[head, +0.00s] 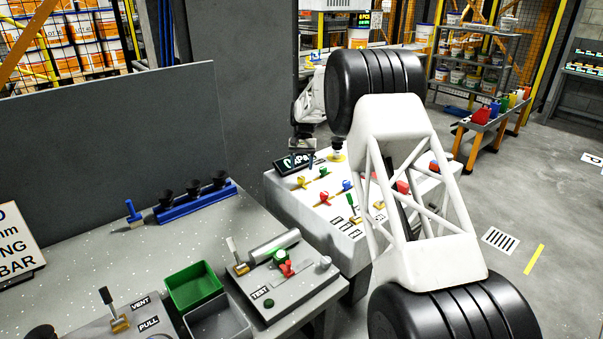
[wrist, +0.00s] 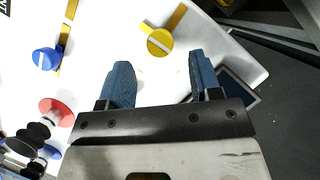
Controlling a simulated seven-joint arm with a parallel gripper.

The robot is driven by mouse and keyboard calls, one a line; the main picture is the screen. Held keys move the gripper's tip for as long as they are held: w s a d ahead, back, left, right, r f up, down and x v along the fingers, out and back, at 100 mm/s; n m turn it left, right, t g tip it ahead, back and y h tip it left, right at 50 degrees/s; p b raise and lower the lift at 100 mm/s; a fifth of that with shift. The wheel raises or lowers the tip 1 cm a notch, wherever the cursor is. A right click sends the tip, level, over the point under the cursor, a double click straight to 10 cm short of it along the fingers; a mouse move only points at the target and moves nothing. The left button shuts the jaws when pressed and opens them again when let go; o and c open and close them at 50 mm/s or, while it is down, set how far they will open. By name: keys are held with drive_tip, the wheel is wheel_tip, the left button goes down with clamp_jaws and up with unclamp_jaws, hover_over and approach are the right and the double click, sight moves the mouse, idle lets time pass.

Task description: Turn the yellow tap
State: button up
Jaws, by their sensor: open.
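The yellow tap (wrist: 159,42) shows in the wrist view as a round yellow knob with a pale slot, beside a brass-coloured strip on a white panel. In the head view a yellow tap (head: 303,181) stands near the left end of the white panel (head: 283,200). My gripper (wrist: 160,72) is open, with its two blue fingers apart and nothing between them. The yellow tap appears just beyond the fingertips, between their lines, and apart from them. In the head view my arm hides part of the panel.
A blue tap (wrist: 45,58) and a red knob (wrist: 55,112) are to the left in the wrist view. A dark display (head: 294,162) stands at the panel's back edge. The grey table (head: 100,260) in front holds a green bin (head: 194,286) and a test board.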

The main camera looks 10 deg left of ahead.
drive_tip(key=shift+v, duration=1.55)
drive_tip(key=s+d+r+t, duration=0.1)
drive_tip(key=s+d+r, duration=0.55)
drive_tip(key=s, duration=0.35)
drive_tip(key=s+d+r+t, duration=0.1)
drive_tip(key=s+d+r, duration=0.55)
drive_tip(key=s, duration=0.25)
drive_tip(key=s+d+r+t, duration=0.1)
drive_tip(key=s+d+r, duration=0.5)
drive_tip(key=s+r, duration=0.3)
drive_tip(key=s+d+t, duration=0.1)
drive_tip(key=s+d, duration=0.2)
drive_tip(key=s, duration=0.7)
drive_tip(key=s+d+t, duration=0.1)
drive_tip(key=s+d, duration=0.2)
drive_tip(key=s, duration=0.7)
drive_tip(key=s+d+f+t, duration=0.1)
drive_tip(key=s+f, duration=0.3)
drive_tip(key=s, duration=0.5)
drive_tip(key=s+d+f+t, duration=0.1)
drive_tip(key=s+d+f, duration=0.2)
drive_tip(key=s, duration=0.7)
drive_tip(key=shift+f, duration=0.4)
